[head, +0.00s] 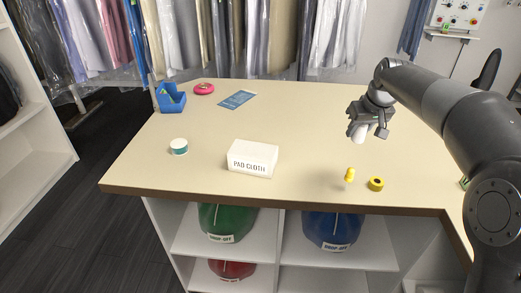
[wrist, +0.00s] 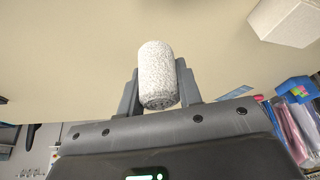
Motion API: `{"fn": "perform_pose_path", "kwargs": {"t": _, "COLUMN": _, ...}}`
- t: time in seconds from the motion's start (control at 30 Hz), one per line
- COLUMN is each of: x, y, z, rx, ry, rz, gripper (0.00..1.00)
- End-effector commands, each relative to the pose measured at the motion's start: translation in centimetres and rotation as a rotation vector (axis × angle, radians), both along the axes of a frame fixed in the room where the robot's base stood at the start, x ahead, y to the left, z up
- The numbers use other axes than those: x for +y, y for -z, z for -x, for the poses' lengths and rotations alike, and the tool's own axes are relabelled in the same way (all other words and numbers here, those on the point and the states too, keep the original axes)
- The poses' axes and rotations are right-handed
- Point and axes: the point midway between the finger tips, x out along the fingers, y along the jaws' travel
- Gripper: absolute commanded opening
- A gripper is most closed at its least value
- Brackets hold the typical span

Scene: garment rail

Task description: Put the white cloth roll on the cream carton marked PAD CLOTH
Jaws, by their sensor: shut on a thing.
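The white cloth roll (wrist: 157,75) is held between the two fingers of my gripper (wrist: 160,95) in the wrist view. In the head view the roll (head: 357,131) hangs below my gripper (head: 366,125), above the right part of the table. The cream carton marked PAD CLOTH (head: 252,158) sits on the table near the front edge, left of my gripper and apart from it. Nothing shows on its top. In the wrist view the carton (wrist: 285,20) is at the top right; its lettering does not show there.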

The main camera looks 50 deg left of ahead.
Motion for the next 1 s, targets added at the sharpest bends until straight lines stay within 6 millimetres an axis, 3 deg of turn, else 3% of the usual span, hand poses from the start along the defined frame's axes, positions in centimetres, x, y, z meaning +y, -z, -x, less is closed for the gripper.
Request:
{"fn": "perform_pose_path", "kwargs": {"t": 0.03, "x": 2.0, "y": -0.5, "z": 2.1, "rx": -0.003, "ry": -0.026, "rz": -0.001, "gripper": 0.11}}
{"fn": "perform_pose_path", "kwargs": {"t": 0.1, "x": 4.3, "y": -1.0, "z": 4.7, "rx": -0.004, "ry": -0.051, "rz": -0.001, "gripper": 0.11}}
{"fn": "perform_pose_path", "kwargs": {"t": 0.3, "x": 8.6, "y": -2.2, "z": 10.6, "rx": -0.004, "ry": -0.100, "rz": -0.004, "gripper": 0.11}}
{"fn": "perform_pose_path", "kwargs": {"t": 0.57, "x": 11.0, "y": -2.2, "z": 13.8, "rx": -0.003, "ry": -0.122, "rz": -0.005, "gripper": 0.11}}
{"fn": "perform_pose_path", "kwargs": {"t": 1.0, "x": 18.8, "y": 3.3, "z": 18.5, "rx": -0.002, "ry": -0.123, "rz": -0.005, "gripper": 0.11}}
